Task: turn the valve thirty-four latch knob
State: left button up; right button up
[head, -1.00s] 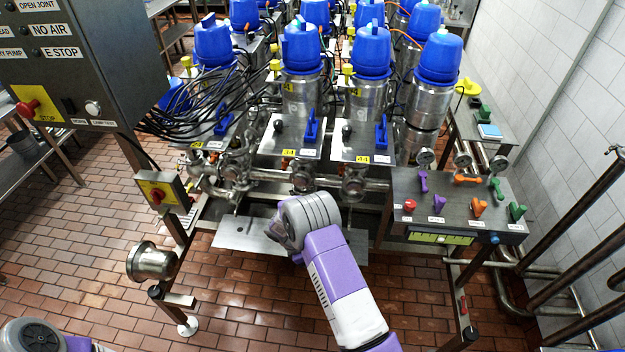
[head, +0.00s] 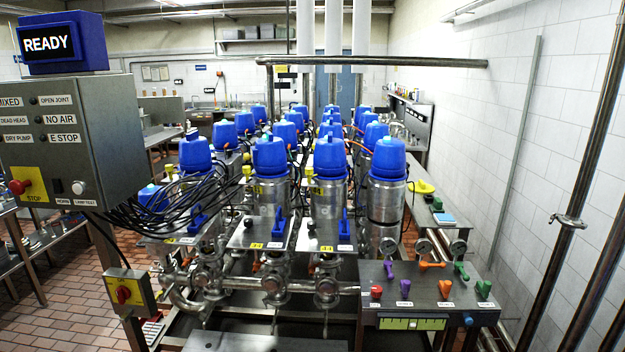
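The valve with the label that reads 34 in the earlier view is the front middle one, with a blue domed top (head: 270,157) on a steel body. Its sloped steel plate carries a small black knob (head: 248,223) on the left and a blue upright handle (head: 279,226) on the right. I cannot tell which of these is the latch knob. The yellow number label (head: 256,245) sits at the plate's lower edge, too small to read clearly now. Neither gripper is in view.
A similar valve (head: 330,158) stands to the right, with its own blue handle (head: 344,224). A control panel (head: 430,300) with coloured knobs is at front right. A grey cabinet (head: 75,140) with a READY display (head: 48,44) and black cables (head: 165,208) are at left.

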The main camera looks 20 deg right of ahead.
aim_at(247, 169)
jog(key=z, duration=0.65)
jog(key=k, duration=0.9)
jog(key=z, duration=0.65)
jog(key=i, duration=1.65)
jog(key=u, duration=0.7)
